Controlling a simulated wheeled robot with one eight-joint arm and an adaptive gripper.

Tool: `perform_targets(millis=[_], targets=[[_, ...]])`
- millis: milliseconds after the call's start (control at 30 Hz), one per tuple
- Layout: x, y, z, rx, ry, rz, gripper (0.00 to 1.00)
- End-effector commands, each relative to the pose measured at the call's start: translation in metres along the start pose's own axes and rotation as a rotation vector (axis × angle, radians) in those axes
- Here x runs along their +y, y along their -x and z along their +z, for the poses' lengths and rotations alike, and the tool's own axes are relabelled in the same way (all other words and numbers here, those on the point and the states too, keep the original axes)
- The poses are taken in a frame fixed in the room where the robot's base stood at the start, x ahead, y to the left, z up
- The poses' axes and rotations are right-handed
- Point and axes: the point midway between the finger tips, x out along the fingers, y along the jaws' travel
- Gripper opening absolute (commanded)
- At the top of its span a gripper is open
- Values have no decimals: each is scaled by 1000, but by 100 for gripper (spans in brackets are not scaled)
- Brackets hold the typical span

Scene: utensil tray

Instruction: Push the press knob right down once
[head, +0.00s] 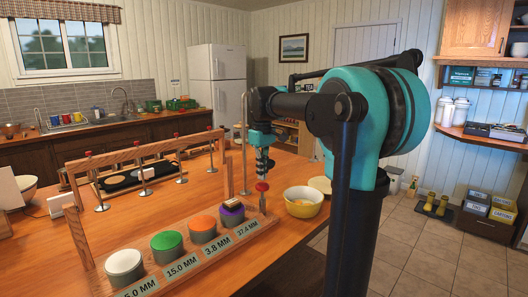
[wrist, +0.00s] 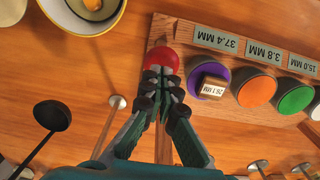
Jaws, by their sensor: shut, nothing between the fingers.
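The press knob is a red cap (head: 262,187) on a thin upright stem at the right end of the wooden board (head: 222,251). In the wrist view the red knob (wrist: 163,60) shows just beyond the fingertips. My gripper (head: 262,171) is shut, empty and pointing down, right above the knob in the head view. In the wrist view the closed fingertips (wrist: 161,76) overlap the knob's near edge. I cannot tell whether they touch it. The knob's stem is hidden in the wrist view.
Purple (head: 231,214), orange (head: 203,229), green (head: 167,246) and white (head: 124,266) capped discs line the board. A small labelled block (wrist: 213,87) sits on the purple one. A yellow bowl (head: 303,203) stands close right. A wooden frame (head: 140,152) rises behind.

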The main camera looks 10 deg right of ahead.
Motion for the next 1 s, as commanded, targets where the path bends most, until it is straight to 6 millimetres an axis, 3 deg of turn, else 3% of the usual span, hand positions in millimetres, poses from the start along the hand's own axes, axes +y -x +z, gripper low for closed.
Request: perform_targets(millis=[200,433,633,1000], targets=[[0,50,0,0,0,0,0],[0,86,0,0,1,0,0],[0,98,0,0,1,0,0],[0,99,0,0,1,0,0]])
